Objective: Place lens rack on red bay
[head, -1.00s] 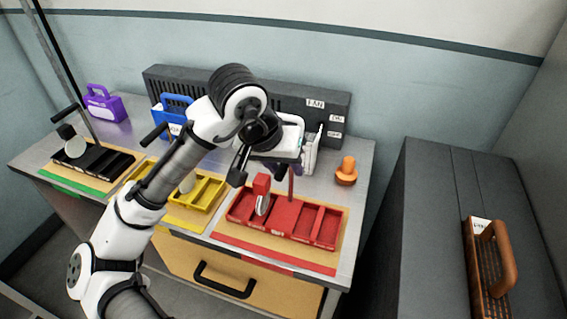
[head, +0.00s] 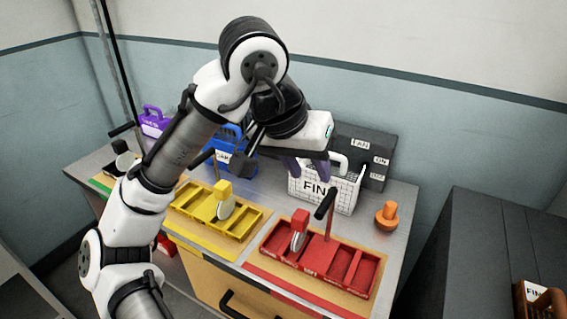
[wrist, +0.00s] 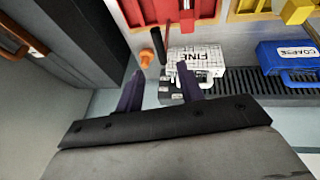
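The red bay (head: 318,268) is a red tray with several compartments on the bench's right end. A red block with a pale disc (head: 299,231) and a black-handled red post (head: 326,206) stand at it. Its edge shows in the wrist view (wrist: 150,14). No label reads "lens rack". A brown handled rack (head: 549,303), partly cut off, sits on the dark cabinet at right, with a label starting "FIN". My gripper (head: 306,168) is open and empty above the bench's back; in the wrist view its purple fingers (wrist: 160,78) are apart, with nothing between them.
A white FINE box (head: 345,193) stands behind the red bay, near my fingers. An orange knob (head: 387,215) stands to its right. A yellow tray (head: 197,207), blue carrier (head: 231,150) and purple carrier (head: 152,121) lie left. A gap separates bench and dark cabinet (head: 470,240).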

